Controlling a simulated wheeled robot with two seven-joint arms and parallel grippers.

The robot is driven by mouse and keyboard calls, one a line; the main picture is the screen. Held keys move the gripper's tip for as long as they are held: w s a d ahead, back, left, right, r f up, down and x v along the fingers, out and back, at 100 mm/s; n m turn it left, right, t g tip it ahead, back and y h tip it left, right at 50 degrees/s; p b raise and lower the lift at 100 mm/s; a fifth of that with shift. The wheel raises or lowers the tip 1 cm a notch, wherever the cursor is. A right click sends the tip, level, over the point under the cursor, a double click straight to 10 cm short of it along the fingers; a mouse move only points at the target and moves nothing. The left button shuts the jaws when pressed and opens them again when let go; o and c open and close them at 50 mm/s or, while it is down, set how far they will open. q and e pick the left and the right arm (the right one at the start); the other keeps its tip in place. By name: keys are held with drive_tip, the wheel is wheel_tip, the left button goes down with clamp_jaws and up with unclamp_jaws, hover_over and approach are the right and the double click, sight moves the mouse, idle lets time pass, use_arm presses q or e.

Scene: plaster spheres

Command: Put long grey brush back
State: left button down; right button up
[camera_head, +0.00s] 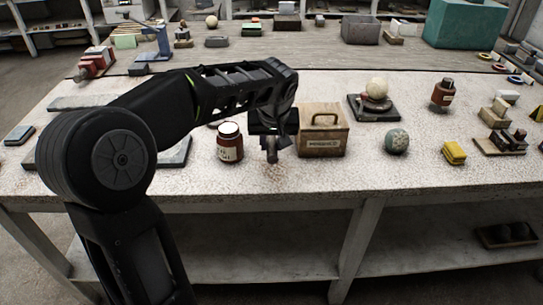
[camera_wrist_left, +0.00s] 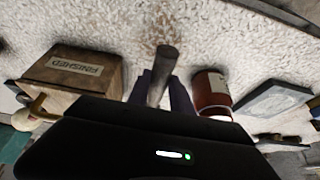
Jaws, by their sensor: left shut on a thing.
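My left gripper (camera_head: 269,136) is above the front part of the table, between a brown jar and a wooden box. It is shut on a dark grey rod-like thing (camera_head: 271,155), which I take to be the long grey brush. In the left wrist view the rod (camera_wrist_left: 164,62) sticks out between the fingers of the gripper (camera_wrist_left: 161,88), with its round end over the pale tabletop. My right gripper is in neither view.
The wooden box (camera_head: 322,142), labelled FINISHED, stands close right of the gripper. The brown jar (camera_head: 230,150) stands close left. A speckled green sphere (camera_head: 396,142) and a yellow block (camera_head: 454,152) are farther right. Grey slabs (camera_wrist_left: 272,101) lie beyond the jar. The table's front edge is near.

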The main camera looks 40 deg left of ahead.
use_arm(q)
drive_tip(key=shift+f, duration=0.45)
drive_tip(key=shift+f, duration=1.9)
drive_tip(key=c, duration=1.1)
unclamp_jaws()
drive_tip(key=shift+c, duration=0.2)
drive_tip(key=shift+r, duration=0.15)
drive_tip(key=v, duration=1.2)
